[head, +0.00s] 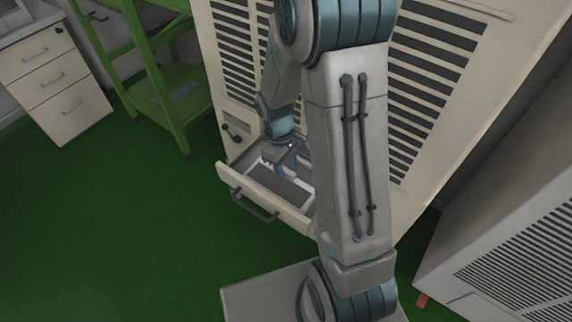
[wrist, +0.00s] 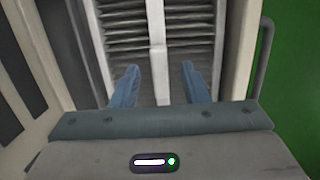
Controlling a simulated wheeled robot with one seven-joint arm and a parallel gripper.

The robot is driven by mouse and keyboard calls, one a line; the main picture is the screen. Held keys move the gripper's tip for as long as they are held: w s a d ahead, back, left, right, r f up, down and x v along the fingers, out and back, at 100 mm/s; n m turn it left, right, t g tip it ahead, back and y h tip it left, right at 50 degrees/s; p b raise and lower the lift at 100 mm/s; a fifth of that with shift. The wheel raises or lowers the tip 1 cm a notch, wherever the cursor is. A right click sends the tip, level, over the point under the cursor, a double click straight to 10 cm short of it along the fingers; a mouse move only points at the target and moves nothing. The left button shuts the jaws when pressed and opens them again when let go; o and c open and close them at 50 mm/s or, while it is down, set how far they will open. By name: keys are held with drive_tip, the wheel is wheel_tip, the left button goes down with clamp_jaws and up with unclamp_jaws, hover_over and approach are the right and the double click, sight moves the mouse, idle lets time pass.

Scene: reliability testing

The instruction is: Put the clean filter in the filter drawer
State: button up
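The filter drawer (head: 288,211) is pulled out of the low part of the beige cabinet. A filter (head: 277,190) with a white frame and grey pleats lies inside the drawer, partly hidden by my arm. In the wrist view the filter (wrist: 124,42) shows its pleats and a white middle bar. My gripper (head: 285,172) points down over the filter. In the wrist view my gripper (wrist: 158,84) has its two blue fingers spread apart on either side of the white bar, with gaps to it. I cannot tell whether the fingertips touch the pleats.
The beige cabinet (head: 440,75) with dark vents stands behind the drawer. A green shelf rack (head: 180,95) and a white drawer unit (head: 55,85) stand at the left. Another vented unit (head: 510,245) is at the right. The green floor (head: 130,240) at the left is clear.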

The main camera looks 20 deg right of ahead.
wheel_tip(320, 180, up, 14)
drive_tip(key=w+a+p, duration=0.1)
drive_tip(key=p, duration=0.1)
drive_tip(key=shift+w+a+f, duration=0.15)
drive_tip(key=shift+w+f, duration=0.05)
drive_tip(key=shift+w, duration=0.1)
idle(0.5)
drive_tip(key=s+r+m+t+y+p, duration=0.1)
drive_tip(key=s+r+m+t+p, duration=0.3)
drive_tip(key=s+r+m+p, duration=0.3)
drive_tip(key=s+r+p, duration=0.3)
drive_tip(key=s+r, duration=0.4)
drive_tip(key=r, duration=0.3)
drive_tip(key=shift+r, duration=0.3)
